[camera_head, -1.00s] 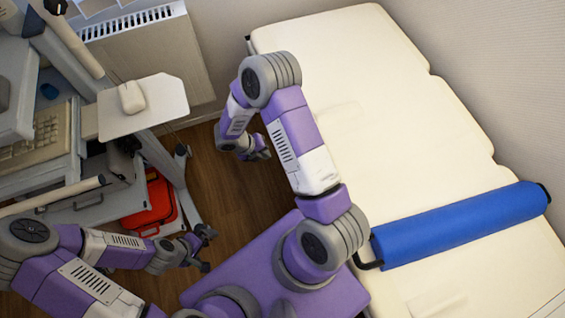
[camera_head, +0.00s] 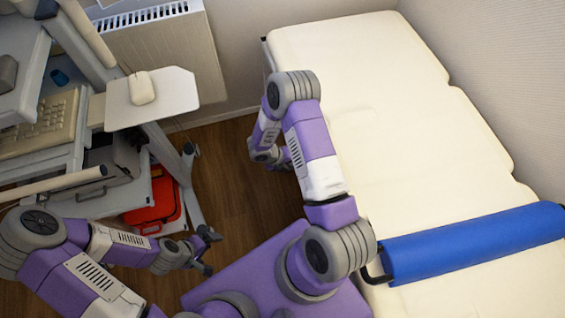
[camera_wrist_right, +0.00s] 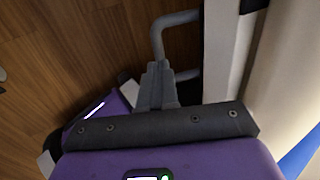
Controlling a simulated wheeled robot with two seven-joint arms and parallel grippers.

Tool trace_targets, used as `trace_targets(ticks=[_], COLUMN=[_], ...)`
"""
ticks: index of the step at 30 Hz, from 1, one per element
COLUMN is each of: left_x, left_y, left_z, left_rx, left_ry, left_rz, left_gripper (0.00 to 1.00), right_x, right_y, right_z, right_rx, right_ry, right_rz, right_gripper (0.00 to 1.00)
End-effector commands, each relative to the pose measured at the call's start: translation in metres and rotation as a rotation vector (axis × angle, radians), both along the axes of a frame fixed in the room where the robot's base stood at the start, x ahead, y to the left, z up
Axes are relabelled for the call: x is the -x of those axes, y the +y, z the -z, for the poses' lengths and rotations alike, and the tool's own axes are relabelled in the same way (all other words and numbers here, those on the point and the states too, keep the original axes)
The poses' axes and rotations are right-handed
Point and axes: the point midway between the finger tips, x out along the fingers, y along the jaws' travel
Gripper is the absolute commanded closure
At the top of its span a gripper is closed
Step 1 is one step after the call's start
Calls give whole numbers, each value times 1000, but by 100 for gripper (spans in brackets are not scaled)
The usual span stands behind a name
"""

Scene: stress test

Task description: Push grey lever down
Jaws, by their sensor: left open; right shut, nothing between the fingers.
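A grey bent bar, which looks like the lever (camera_wrist_right: 157,38), sticks out from the pale side of the bed in the right wrist view. My right gripper (camera_wrist_right: 158,72) is shut and empty, with its fingertips at the lower part of this bar; I cannot tell whether they touch it. In the head view my right gripper (camera_head: 274,160) is low beside the bed's left edge, partly hidden by my arm, and the lever cannot be made out there. My left gripper (camera_head: 208,252) is open and empty, over the floor near the cart.
The cream bed (camera_head: 385,120) fills the right side, with a blue roll (camera_head: 470,243) across it. A grey cart (camera_head: 100,200) with a keyboard (camera_head: 45,125), a mouse (camera_head: 141,88) and a red case (camera_head: 155,208) stands left. Wooden floor (camera_head: 225,185) lies between; a radiator (camera_head: 165,55) is behind.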

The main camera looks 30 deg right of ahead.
Motion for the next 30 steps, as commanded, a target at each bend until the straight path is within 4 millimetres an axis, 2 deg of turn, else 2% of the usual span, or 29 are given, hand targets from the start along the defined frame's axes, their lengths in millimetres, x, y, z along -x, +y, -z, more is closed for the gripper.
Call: trace_targets(ticks=[1, 6, 30], left_x=[0, 0, 0], left_y=[0, 0, 0], left_z=[5, 8, 14], left_rx=[0, 0, 0], left_ry=[0, 0, 0], left_rz=[0, 0, 0], left_gripper=[0, 0, 0], right_x=[2, 3, 3], right_y=[-3, -9, -9], right_z=[8, 18, 25], right_rx=[1, 1, 58], right_ry=[2, 1, 18], right_rz=[2, 0, 0], right_gripper=[100, 100, 100])
